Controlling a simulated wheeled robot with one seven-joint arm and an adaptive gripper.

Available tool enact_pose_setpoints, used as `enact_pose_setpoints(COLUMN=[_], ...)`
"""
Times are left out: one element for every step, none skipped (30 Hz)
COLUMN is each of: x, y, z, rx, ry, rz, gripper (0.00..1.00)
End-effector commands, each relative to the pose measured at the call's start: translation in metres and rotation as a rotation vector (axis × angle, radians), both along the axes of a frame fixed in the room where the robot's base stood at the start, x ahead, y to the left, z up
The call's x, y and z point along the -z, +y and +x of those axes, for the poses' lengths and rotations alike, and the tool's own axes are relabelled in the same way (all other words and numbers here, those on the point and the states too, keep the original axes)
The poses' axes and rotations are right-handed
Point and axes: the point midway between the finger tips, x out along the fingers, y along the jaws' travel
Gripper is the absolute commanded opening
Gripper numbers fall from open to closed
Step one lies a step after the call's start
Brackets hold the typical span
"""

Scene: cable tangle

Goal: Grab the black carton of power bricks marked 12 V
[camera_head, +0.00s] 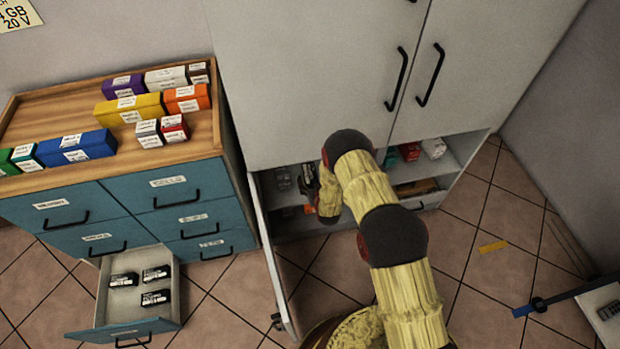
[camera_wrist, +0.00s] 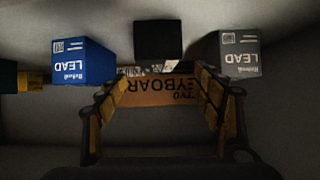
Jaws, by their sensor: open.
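In the wrist view, a plain dark black carton (camera_wrist: 158,40) sits beyond my fingertips, between a blue carton and a grey one. No 12 V mark can be read on it. My gripper (camera_wrist: 162,76) is open, with nothing held between its fingers. In the head view, my arm reaches into the open lower compartment of the cabinet (camera_head: 300,52), and the gripper is mostly hidden there. Several black cartons with white labels (camera_head: 155,297) lie in the open bottom drawer (camera_head: 112,328) at left; their print is too small to read.
The blue carton (camera_wrist: 82,62) and grey carton (camera_wrist: 240,54), both marked LEAD, flank the black one. The open cabinet door (camera_head: 272,262) stands left of my arm. Several coloured cartons lie on the dresser top (camera_head: 50,112).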

Motion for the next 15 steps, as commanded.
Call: enact_pose_setpoints(x=[0.004,0.007,0.009,0.011,0.014,0.017,0.019,0.022,0.023,0.024,0.025,0.026,0.027,0.027,0.027], y=[0.0,0.001,0.001,0.001,0.002,0.002,0.003,0.003,0.004,0.005,0.006,0.006,0.006,0.006,0.007], z=[0.004,0.006,0.01,0.014,0.018,0.022,0.026,0.029,0.034,0.037,0.039,0.041,0.043,0.044,0.044], rx=[0.0,0.0,0.0,0.0,0.0,0.0,0.0,0.0,0.0,0.0,0.0,0.0,0.0,0.0,0.0], ry=[0.0,0.001,0.001,0.0,0.0,0.0,0.001,0.001,0.001,0.0,0.001,0.002,0.002,0.002,0.002], rz=[0.0,0.0,0.0,0.0,0.0,0.0,0.0,0.0,0.0,0.0,0.0,0.0,0.0,0.0,0.0], gripper=[0.67,0.67,0.67,0.67,0.67,0.67,0.67,0.67,0.67,0.67,0.67,0.67,0.67,0.67,0.67])
